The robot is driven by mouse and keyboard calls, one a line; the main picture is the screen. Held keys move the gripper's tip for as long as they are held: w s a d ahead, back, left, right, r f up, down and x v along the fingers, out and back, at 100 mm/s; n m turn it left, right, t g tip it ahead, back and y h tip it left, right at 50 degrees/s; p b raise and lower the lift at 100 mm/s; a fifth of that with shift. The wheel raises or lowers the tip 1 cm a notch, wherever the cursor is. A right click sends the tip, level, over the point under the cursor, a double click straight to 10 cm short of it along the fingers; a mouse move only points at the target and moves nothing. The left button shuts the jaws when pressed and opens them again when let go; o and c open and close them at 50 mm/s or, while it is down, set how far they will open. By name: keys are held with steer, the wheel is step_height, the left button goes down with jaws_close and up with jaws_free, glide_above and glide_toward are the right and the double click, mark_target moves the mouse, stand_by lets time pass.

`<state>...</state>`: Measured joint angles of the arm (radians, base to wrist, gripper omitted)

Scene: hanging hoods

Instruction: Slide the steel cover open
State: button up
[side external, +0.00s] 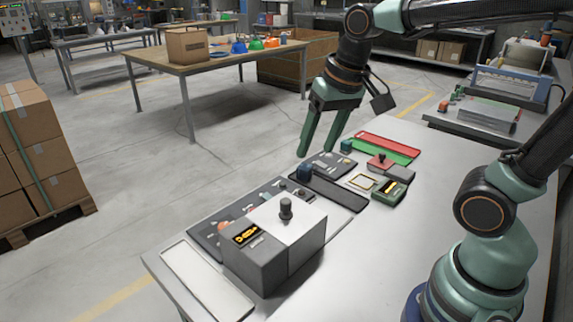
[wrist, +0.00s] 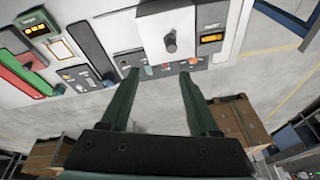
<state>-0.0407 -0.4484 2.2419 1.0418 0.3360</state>
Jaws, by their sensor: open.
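The steel cover (side external: 290,222) is a pale, smooth metal hood with a dark knob (side external: 286,207) on top. It sits on the right part of a grey box (side external: 255,262) with a lit orange display. In the wrist view the steel cover (wrist: 152,28) and its knob (wrist: 170,42) are at the top, beside the display. My gripper (side external: 317,148) is open and empty, its fingers pointing down. It is above the table's far edge, well beyond the cover and apart from it. In the wrist view my gripper (wrist: 158,74) shows both fingers spread below the knob.
A white strip (side external: 205,281) lies left of the grey box. The table's right side (side external: 380,250) is clear.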

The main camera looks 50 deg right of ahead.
mark_target(286, 201)
steer(key=w+a+f+m+g, duration=0.2)
steer(key=w+a+m+g, duration=0.15)
steer(key=w+m, duration=0.25)
steer(key=f, duration=1.2)
steer(key=shift+s+d, duration=0.25)
steer(key=shift+d, duration=0.15)
steer(key=shift+r, duration=0.1)
jaws_close()
stand_by(0.7)
